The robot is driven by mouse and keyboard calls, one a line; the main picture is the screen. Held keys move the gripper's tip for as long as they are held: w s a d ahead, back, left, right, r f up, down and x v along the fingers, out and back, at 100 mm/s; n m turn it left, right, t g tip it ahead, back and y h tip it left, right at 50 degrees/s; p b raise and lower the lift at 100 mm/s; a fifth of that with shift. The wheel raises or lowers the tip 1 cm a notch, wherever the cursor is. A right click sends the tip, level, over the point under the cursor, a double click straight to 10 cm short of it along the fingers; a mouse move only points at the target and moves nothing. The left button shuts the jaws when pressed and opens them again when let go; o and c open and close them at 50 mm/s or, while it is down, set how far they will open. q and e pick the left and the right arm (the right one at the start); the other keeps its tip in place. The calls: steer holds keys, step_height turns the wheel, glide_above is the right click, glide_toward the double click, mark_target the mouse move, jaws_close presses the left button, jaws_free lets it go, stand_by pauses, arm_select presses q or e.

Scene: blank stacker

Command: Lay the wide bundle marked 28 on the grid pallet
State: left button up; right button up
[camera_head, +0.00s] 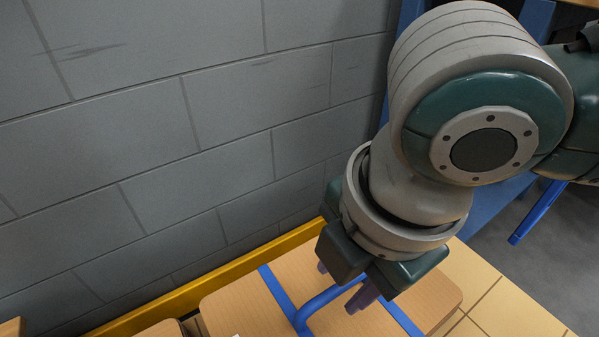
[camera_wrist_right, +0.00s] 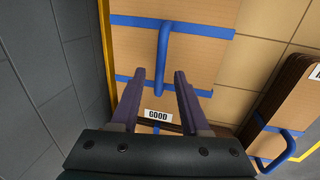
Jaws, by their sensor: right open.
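A wide tan bundle (camera_head: 255,308) with blue straps and a blue handle (camera_head: 318,303) lies under my right gripper (camera_head: 342,284). No 28 is readable in either view. My right gripper (camera_wrist_right: 160,75) is open, its two dark fingers on either side of the line of the handle (camera_wrist_right: 163,50); whether they touch it I cannot tell. A tan surface with dark grid lines (camera_head: 505,310), perhaps the grid pallet, lies to the right. My left gripper is not in view.
A grey block wall (camera_head: 150,130) stands behind and left, with a yellow rail (camera_head: 200,288) along its foot. In the right wrist view another strapped stack (camera_wrist_right: 290,110) with a blue handle stands at the right, its label cut off. Bare gridded surface lies between.

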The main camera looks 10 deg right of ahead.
mark_target(345, 321)
step_height(345, 321, up, 8)
steer(key=s+p, duration=0.1)
steer(key=p, duration=0.2)
steer(key=s+a+m+y, duration=0.3)
steer(key=a+m, duration=0.2)
steer(key=s+d+f+m+h, duration=0.1)
steer(key=s+d+m, duration=0.2)
steer(key=d+m, duration=0.4)
steer(key=s+d+f+m+t+h, duration=0.1)
steer(key=s+d+m+h, duration=0.1)
steer(key=s+d+m, duration=0.2)
steer(key=d+m, duration=0.3)
steer(key=m, duration=0.1)
steer(key=shift+s+f+t+h, duration=0.25)
steer(key=shift+f+t+h, duration=0.05)
steer(key=shift+f, duration=0.1)
